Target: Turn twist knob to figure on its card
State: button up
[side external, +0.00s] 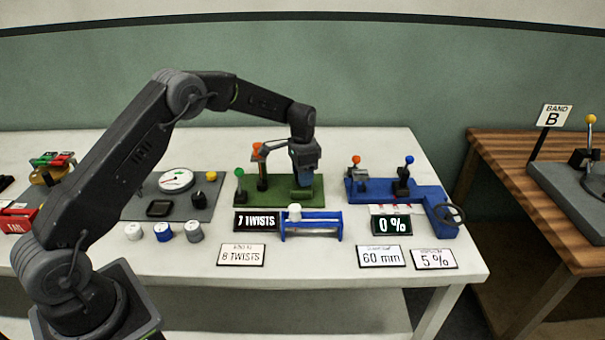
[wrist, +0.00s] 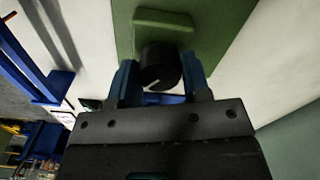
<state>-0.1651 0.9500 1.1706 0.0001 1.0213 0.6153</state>
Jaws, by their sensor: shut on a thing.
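The twist knob (wrist: 160,62) is black and round with a pale pointer line, on a green block in the wrist view. My gripper (wrist: 159,76) is shut on it, one blue finger on each side. In the side view my gripper (side external: 304,181) points down over the right part of the green board (side external: 277,201), and the knob is hidden behind it. The black display (side external: 256,221) in front of the board reads 7 TWISTS. The white card (side external: 241,254) below it reads 8 TWISTS; its smaller top line is too small to read surely.
An orange-topped post (side external: 259,150) and a green ball lever (side external: 239,173) stand left of my gripper. A blue rack (side external: 311,228) stands in front. The blue board (side external: 378,199) with levers and a handwheel (side external: 449,215) is to the right. A grey gauge board (side external: 143,208) lies left.

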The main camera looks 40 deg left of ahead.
dwell(0.5)
jog(key=o, duration=0.9)
notch_tip(320, 180, up, 14)
jog(key=shift+f, duration=0.1)
